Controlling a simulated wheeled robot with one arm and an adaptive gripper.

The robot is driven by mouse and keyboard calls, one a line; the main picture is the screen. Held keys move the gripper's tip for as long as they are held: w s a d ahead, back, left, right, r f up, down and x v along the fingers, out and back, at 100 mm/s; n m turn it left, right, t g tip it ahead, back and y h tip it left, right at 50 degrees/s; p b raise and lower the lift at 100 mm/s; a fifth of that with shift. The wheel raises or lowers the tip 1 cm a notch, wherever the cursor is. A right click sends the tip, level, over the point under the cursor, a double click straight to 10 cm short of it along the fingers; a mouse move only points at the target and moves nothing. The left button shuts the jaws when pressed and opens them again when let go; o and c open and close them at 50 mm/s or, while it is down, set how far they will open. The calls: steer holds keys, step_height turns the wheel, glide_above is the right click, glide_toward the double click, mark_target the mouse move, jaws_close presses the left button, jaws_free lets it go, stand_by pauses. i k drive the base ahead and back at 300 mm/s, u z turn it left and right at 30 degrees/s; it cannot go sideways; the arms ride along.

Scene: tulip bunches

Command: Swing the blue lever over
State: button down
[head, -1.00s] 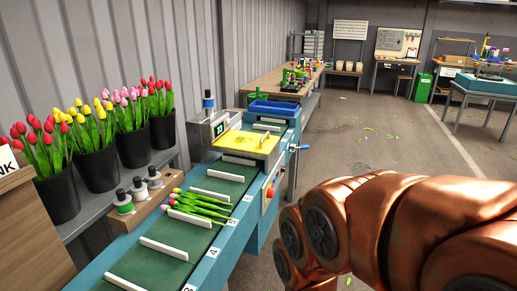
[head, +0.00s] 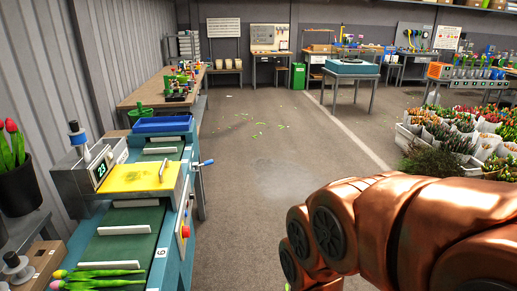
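The blue lever (head: 207,163) sticks out to the right from the side of the bunching machine, just beyond the yellow plate (head: 140,178). It ends in a blue grip on a short metal stem and lies nearly level. Nothing touches it. My copper-coloured arm links fill the lower right of the head view, to the right of the lever and apart from it. My gripper is not in view.
The green conveyor (head: 122,240) carries white dividers and tulips (head: 95,275) at its near end. A blue bin (head: 162,125) sits at the machine's far end. Open floor (head: 265,160) lies right of the machine. Flower crates (head: 455,140) stand farther right.

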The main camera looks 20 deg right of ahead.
mark_target(207, 163)
steer(key=z, duration=0.75)
steer(key=i, duration=2.75)
steer(key=u, duration=1.65)
steer(key=i, duration=0.6)
steer(key=u, duration=0.65)
